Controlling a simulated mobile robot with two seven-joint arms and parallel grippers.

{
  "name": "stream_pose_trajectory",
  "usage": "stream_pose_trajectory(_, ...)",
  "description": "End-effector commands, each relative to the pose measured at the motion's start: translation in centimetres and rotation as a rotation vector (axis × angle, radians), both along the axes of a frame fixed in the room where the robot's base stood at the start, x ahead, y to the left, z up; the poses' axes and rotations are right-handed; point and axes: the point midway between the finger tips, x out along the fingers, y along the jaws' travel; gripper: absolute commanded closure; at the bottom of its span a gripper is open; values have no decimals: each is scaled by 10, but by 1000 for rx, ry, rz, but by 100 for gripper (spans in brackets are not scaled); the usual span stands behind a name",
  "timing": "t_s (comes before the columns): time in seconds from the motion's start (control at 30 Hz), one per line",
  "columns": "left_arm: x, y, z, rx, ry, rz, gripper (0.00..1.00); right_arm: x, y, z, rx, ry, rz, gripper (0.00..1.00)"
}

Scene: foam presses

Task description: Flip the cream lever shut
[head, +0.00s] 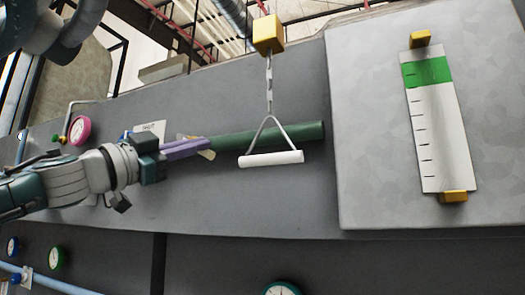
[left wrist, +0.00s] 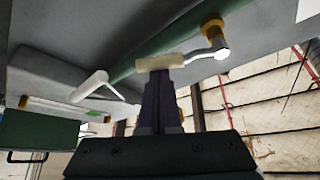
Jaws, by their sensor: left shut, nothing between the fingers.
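The cream lever (head: 207,153) shows in the head view only as a small cream end by the tips of my left gripper (head: 208,143). In the left wrist view the cream lever (left wrist: 160,62) has a cream grip lying across the picture. A bent metal rod joins it to a brass-coloured pivot (left wrist: 213,34) by the green pipe (left wrist: 183,33). My left gripper (left wrist: 162,75) is shut with purple fingers and holds nothing. Its tips are at the grip's lower edge; I cannot tell if they touch. My right gripper is not in view.
A white pull bar (head: 271,158) hangs on a chain from a yellow block (head: 268,34), in front of the green pipe (head: 290,132). A pale panel with a green-topped scale (head: 440,110) stands right. A pink gauge (head: 80,129) is left.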

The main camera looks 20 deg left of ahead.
Motion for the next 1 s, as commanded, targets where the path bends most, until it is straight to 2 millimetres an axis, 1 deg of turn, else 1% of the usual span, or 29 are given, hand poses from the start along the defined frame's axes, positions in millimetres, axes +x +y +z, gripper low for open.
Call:
stream_pose_trajectory(0.27, 4, 13, -14, 264, -17, 6, 100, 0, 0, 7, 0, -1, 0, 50)
stream_pose_trajectory(0.7, 6, 35, -30, 673, -49, 6, 100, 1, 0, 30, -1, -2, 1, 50)
stream_pose_trajectory(1.0, 6, 43, -37, 879, -66, 6, 100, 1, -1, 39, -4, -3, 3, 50)
